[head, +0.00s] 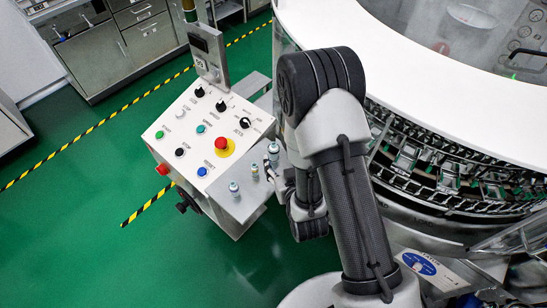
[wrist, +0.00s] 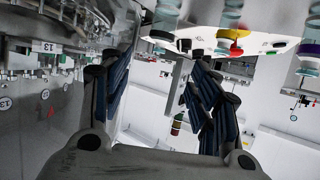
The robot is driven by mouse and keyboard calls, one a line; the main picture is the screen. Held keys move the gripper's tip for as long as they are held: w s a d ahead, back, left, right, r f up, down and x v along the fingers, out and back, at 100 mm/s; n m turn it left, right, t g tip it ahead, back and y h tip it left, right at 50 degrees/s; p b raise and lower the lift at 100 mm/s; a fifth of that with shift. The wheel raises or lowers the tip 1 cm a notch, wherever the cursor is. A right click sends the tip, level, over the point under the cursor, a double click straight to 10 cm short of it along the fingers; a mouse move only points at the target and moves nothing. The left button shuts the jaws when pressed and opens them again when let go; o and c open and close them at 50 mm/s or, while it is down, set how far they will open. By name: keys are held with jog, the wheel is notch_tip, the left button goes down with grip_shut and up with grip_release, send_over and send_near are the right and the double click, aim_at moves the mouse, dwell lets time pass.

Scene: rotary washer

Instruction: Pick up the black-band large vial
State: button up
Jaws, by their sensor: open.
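Three small pale vials stand upright on the grey shelf (head: 222,203) of the control panel in the head view: a front vial (head: 234,189), a middle vial (head: 254,171) and a taller back vial (head: 273,151). Their bands are too small there to tell which one is black. My gripper (head: 280,178) is beside the shelf's right edge, partly hidden by my arm. In the wrist view my gripper (wrist: 160,85) is open, with nothing between its fingers.
The control panel (head: 178,112) has raised buttons and a red emergency stop (head: 221,143) close to the vials. The large round washer (head: 430,170) with its ring of holders stands right of my arm. Green floor (head: 90,230) is free at left.

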aim_at(274, 148)
jog(key=b+x, duration=0.1)
jog(key=x, duration=0.5)
jog(key=shift+w, duration=0.1)
jog(key=x, duration=0.2)
jog(key=b+x, duration=0.1)
jog(key=x, duration=0.2)
jog(key=shift+d+f+b, duration=0.1)
jog(key=shift+f+b, duration=0.2)
jog(key=shift+f, duration=0.1)
jog(key=shift+c, duration=0.5)
jog(key=c, duration=1)
jog(key=shift+r, duration=0.1)
